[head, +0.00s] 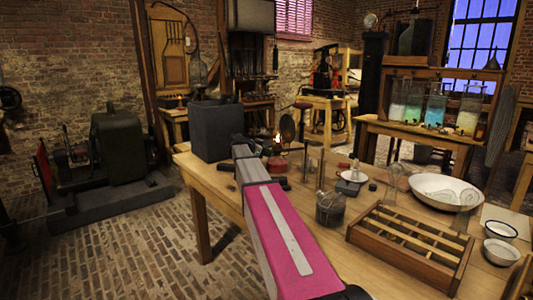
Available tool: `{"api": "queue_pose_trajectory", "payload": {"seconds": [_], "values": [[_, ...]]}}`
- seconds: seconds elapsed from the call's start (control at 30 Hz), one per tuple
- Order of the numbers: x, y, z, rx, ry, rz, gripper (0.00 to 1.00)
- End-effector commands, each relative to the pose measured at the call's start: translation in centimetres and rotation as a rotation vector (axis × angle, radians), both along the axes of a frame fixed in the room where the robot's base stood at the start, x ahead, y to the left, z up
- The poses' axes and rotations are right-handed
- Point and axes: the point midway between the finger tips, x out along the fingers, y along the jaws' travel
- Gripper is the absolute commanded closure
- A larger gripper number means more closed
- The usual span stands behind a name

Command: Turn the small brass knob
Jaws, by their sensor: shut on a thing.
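A small lamp (277,163) with a red base and a lit flame stands on the wooden table (323,261), just beyond the end of my arm. A dark round disc stands beside the flame. My gripper (266,152) is at the left side of the lamp, close to it, small and dark in the head view. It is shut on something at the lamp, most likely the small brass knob. The knob itself is too small and too covered to make out, and its turn cannot be seen.
On the table stand a glass jar (330,208), a divided wooden tray (410,244), a wide white bowl (428,183) and small white dishes (502,252) at the right. Behind, a wooden rack (397,74) holds several jars of coloured liquid. My arm crosses the table's left part.

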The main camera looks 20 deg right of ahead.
Motion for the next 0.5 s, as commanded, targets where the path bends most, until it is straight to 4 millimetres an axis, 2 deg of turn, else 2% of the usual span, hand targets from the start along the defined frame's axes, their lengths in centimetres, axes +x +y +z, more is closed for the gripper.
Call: {"api": "queue_pose_trajectory", "payload": {"seconds": [0.5], "values": [[0.01, 0.03, -0.02, -0.005, 0.041, 0.000, 1.00]]}}
